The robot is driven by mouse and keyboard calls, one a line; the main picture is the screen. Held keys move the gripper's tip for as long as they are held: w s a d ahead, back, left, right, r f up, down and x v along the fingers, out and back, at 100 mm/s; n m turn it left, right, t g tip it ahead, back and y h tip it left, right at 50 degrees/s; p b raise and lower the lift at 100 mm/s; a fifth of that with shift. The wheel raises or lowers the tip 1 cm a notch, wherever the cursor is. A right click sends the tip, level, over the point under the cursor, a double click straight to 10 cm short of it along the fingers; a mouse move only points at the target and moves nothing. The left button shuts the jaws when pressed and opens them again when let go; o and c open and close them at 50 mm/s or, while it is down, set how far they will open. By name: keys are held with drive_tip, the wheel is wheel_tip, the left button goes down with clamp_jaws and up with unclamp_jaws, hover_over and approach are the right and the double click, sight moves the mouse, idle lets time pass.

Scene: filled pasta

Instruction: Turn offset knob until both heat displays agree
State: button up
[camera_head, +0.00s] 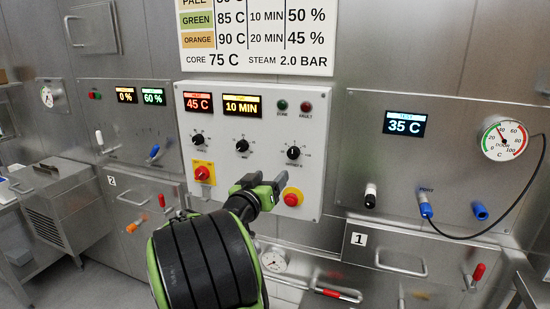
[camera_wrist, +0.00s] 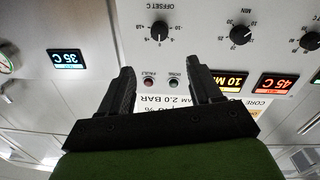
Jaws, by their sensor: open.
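The offset knob (camera_head: 293,152) is a black dial with a white pointer on the white control panel. In the upside-down wrist view, the knob (camera_wrist: 159,32), labelled "OFFSET C", lies beyond the gap between my fingertips. My gripper (camera_head: 268,188) is in front of the panel, below the knob in the head view; in the wrist view its fingers (camera_wrist: 162,80) are spread with nothing between them. The panel's red heat display (camera_head: 198,103) reads 45 C. The blue-white heat display (camera_head: 405,123) on the steel panel to the right reads 35 C. The displays differ.
Two more black knobs (camera_head: 197,139) (camera_head: 242,145) and a red switch (camera_head: 203,173) are to the left. A round gauge (camera_head: 505,140) with a black cable is at right.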

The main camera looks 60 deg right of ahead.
sight(292, 155)
drive_tip(key=d+p, duration=0.1)
drive_tip(key=d, duration=0.3)
drive_tip(key=w+d, duration=0.1)
drive_tip(key=d, duration=0.4)
drive_tip(key=d+p, duration=0.1)
drive_tip(key=d, duration=0.4)
drive_tip(key=shift+w+d+p, duration=0.25)
drive_tip(key=shift+p, duration=0.05)
drive_tip(key=c, duration=1)
drive_tip(key=shift+c, duration=0.2)
